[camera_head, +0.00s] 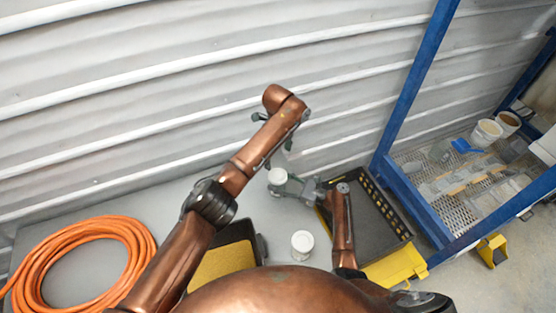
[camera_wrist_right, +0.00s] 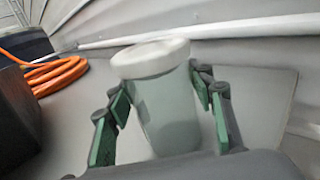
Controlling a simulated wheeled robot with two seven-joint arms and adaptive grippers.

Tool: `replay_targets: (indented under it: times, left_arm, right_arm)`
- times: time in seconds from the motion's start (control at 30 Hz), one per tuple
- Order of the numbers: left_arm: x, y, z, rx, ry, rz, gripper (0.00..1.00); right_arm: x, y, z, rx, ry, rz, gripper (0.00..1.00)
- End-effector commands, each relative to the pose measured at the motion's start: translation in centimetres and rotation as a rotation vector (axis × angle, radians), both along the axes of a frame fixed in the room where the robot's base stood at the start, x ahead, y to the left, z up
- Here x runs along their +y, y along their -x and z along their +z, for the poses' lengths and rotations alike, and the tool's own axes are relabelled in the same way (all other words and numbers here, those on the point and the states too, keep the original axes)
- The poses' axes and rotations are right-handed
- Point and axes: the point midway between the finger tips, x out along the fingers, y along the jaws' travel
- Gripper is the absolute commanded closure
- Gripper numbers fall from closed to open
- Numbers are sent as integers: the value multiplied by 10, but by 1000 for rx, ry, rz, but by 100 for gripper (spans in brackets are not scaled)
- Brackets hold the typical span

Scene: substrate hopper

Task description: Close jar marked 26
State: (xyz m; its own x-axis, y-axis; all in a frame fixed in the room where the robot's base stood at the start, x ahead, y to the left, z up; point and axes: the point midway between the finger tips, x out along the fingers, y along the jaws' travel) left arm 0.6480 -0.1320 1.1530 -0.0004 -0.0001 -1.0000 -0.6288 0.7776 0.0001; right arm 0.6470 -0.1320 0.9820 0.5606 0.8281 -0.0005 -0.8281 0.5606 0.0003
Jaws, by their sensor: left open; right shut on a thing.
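A pale jar (camera_wrist_right: 168,118) with a white lid (camera_wrist_right: 150,57) on its top is between the green pads of my right gripper (camera_wrist_right: 160,97). The jar looks slightly tilted in the right wrist view. In the head view my right gripper (camera_head: 283,185) is shut on this jar, whose white top (camera_head: 277,176) shows. I cannot tell how tightly the lid sits. My left gripper (camera_head: 274,131) is open and empty, above the held jar in the picture. A second white-topped jar (camera_head: 302,242) stands on the grey table (camera_head: 180,200). No number is readable on either jar.
A coiled orange hose (camera_head: 135,232) lies at the table's left. A black and yellow case (camera_head: 222,262) is partly behind my left arm. A black tray (camera_head: 385,222) with a yellow edge is at the right, beside a blue-framed rack (camera_head: 412,195). A corrugated wall (camera_head: 150,100) rises behind.

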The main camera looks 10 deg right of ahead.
Motion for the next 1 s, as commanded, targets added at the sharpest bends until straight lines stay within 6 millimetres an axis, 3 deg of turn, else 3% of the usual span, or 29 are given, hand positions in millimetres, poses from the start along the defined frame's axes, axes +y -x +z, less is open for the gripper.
replay_targets:
  times: [0.23, 0.27, 0.3, 0.53, 0.83, 1.0]
  left_arm:
    - [0, 0, 0, 0, 0, 0, 25]
    - [0, 0, 0, 0, 0, 0, 25]
    - [0, 0, 0, 0, 0, 0, 25]
    - [0, 0, 0, 0, 0, 0, 25]
    - [0, 0, 0, 0, 0, 0, 25]
    - [0, 0, 0, 0, 0, 0, 25]
  right_arm:
    - [0, 0, 0, 0, 0, 0, 100]
    - [0, 0, 0, 0, 0, 0, 50]
    - [0, 0, 0, 0, 0, 0, 47]
    - [0, 0, 0, 0, 0, 0, 31]
    - [-1, 1, 0, 0, 0, 0, 31]
    - [-16, 10, -1, 2, 1, -2, 31]
